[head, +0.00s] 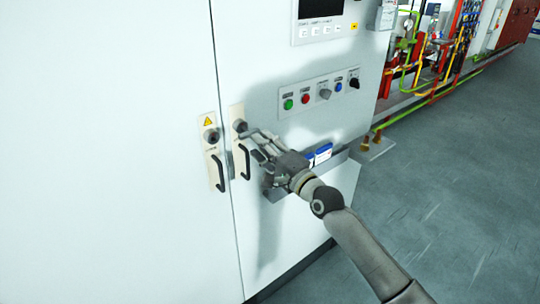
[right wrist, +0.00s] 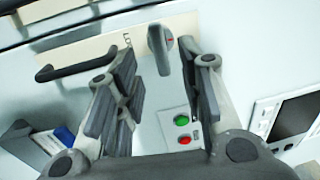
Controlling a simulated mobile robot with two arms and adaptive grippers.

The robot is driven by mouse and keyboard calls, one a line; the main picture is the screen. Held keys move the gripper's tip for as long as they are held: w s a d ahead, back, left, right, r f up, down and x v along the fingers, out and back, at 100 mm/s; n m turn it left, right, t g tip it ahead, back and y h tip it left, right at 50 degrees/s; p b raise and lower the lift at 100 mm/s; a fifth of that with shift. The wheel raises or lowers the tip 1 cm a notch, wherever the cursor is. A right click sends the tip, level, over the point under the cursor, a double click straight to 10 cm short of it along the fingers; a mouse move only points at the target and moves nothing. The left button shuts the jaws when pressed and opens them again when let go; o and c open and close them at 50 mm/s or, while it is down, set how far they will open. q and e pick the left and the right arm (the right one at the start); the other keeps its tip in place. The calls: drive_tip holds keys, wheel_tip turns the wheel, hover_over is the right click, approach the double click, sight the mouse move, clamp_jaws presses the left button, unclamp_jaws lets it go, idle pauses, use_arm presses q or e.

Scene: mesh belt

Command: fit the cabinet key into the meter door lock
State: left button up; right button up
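The right cabinet door has a beige lock plate (head: 238,112) with a dark grey round fitting (head: 240,126) above a black handle (head: 244,162). In the right wrist view a grey knob-like piece (right wrist: 160,48) with a red mark stands on this plate, beside partly hidden lettering. I cannot tell whether it is the key or a fixed knob. My right gripper (head: 262,140) is open just in front of the plate; in the right wrist view its fingers (right wrist: 165,75) are apart, with the grey piece seen between them. No separate key is recognisable. My left gripper is out of view.
The left door's plate (head: 209,158) carries a warning triangle, a dark lock and a handle. A control strip (head: 318,93) with buttons and knobs lies to the right. A narrow ledge (head: 284,192) holds blue-and-white boxes (head: 319,155) below. Open floor lies at right.

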sight(251, 133)
drive_tip(key=shift+b+x, duration=1.65)
drive_tip(key=shift+x, duration=1.25)
clamp_jaws()
